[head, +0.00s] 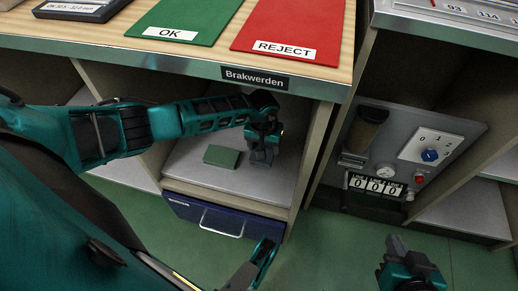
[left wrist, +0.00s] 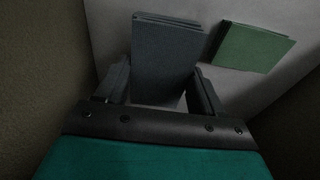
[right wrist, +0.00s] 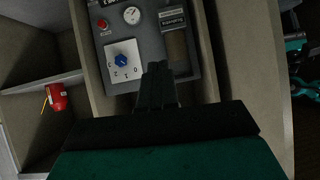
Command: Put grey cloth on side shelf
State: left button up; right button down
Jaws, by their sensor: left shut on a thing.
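The grey cloth (left wrist: 165,45) is a folded dark-grey block in the left wrist view. My left gripper (head: 262,152) is shut on it, with a finger on either side. My left arm reaches into the shelf compartment (head: 185,160) under the worktop, and the gripper is over its light-grey floor. The cloth is small and hard to separate from the fingers in the head view. A folded green cloth (head: 222,156) lies on the shelf floor beside the gripper; it also shows in the left wrist view (left wrist: 250,47). My right gripper (right wrist: 157,80) has its fingers together, empty.
The worktop (head: 110,35) above carries a green OK mat (head: 185,20) and a red REJECT mat (head: 290,30). A blue drawer (head: 225,220) is below the shelf. A control panel (head: 410,145) stands right. The right wrist view shows a red cup (right wrist: 57,97).

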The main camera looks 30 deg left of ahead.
pick_arm(q)
notch_tip(320, 180, down, 3)
jog(key=shift+r+b, duration=0.1)
jog(key=shift+b, duration=0.3)
notch_tip(320, 180, down, 3)
jog(key=shift+f+b, duration=0.2)
jog(key=shift+b, duration=0.55)
jog(key=shift+r, duration=0.1)
jog(key=o, duration=1.2)
jog(key=shift+o, duration=0.2)
pick_arm(e)
jog(key=shift+w+a+f, duration=0.25)
jog(key=shift+a+f, duration=0.1)
jog(key=shift+a, duration=0.15)
jog(key=shift+s+f, duration=0.1)
